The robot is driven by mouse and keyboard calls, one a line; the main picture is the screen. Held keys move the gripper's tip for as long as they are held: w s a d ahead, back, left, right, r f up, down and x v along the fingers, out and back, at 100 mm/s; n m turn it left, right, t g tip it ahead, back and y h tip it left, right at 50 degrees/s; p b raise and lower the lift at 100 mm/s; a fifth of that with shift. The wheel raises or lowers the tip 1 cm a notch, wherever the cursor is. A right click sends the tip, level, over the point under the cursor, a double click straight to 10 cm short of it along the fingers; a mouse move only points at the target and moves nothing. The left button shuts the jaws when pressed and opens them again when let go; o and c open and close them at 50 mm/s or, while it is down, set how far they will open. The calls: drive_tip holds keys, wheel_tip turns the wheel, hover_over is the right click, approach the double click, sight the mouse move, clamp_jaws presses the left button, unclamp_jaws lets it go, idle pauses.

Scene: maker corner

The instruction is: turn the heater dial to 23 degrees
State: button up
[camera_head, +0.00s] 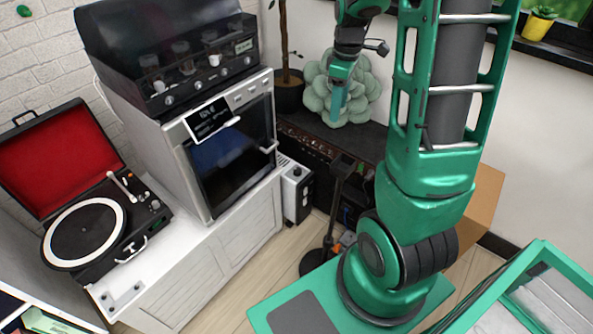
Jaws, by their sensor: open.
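A small white heater (291,187) with a dark side stands on the floor at the right end of the white cabinet. A small round knob, which looks like its dial (297,171), shows near the top; its degree marks are too small to read. My gripper (338,118) hangs from my raised arm at the upper middle, in front of the grey-green tufted plant. It is up and to the right of the heater, apart from it, and holds nothing that I can see. The gap between its fingers is hard to make out from here.
A white cabinet (228,235) carries an oven (230,150) and a record player (90,215) on the left. A dark stand (335,205) rises just right of the heater. A black amplifier-like unit (325,140) lies behind. Some wooden floor shows in front.

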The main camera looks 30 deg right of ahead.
drive_tip(key=w+d+f+n, duration=0.2)
drive_tip(key=w+f+n, duration=0.3)
drive_tip(key=w+f, duration=0.3)
drive_tip(key=n, duration=1.6)
hover_over(298, 170)
wheel_tip(298, 170, down, 29)
wheel_tip(298, 170, down, 11)
drive_tip(key=shift+r, duration=0.2)
